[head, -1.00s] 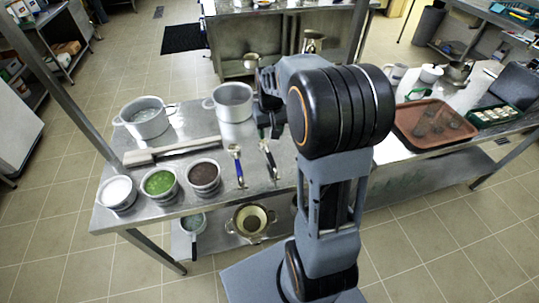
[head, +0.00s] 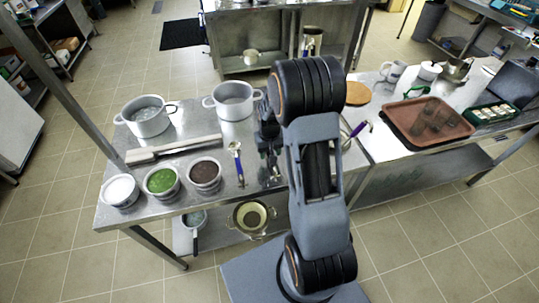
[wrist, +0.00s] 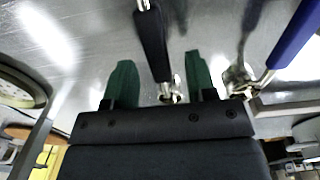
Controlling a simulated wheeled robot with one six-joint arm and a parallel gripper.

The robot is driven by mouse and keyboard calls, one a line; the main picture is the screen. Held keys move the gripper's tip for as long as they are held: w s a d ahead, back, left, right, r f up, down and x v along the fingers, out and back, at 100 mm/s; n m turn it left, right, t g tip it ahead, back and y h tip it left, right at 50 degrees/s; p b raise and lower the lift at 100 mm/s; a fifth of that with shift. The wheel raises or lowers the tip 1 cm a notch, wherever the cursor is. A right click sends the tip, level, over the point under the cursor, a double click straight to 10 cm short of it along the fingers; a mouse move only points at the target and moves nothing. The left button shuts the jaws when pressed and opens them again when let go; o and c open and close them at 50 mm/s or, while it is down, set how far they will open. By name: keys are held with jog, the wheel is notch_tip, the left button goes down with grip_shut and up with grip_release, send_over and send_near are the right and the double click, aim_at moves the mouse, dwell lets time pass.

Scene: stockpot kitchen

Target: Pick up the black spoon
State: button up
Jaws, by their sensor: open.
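In the head view my gripper (head: 270,153) is low over the steel table, and my arm and gripper hide most of the spoon there.
A blue-handled utensil (head: 237,163) lies just left of my gripper; its blue handle (wrist: 296,38) shows at right in the wrist view. Two pots (head: 146,117) (head: 233,101) stand behind. Several filled containers (head: 161,182) stand at left. A brown tray (head: 428,122) is at right.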

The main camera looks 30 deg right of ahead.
jog(key=shift+f, duration=0.7)
grip_shut()
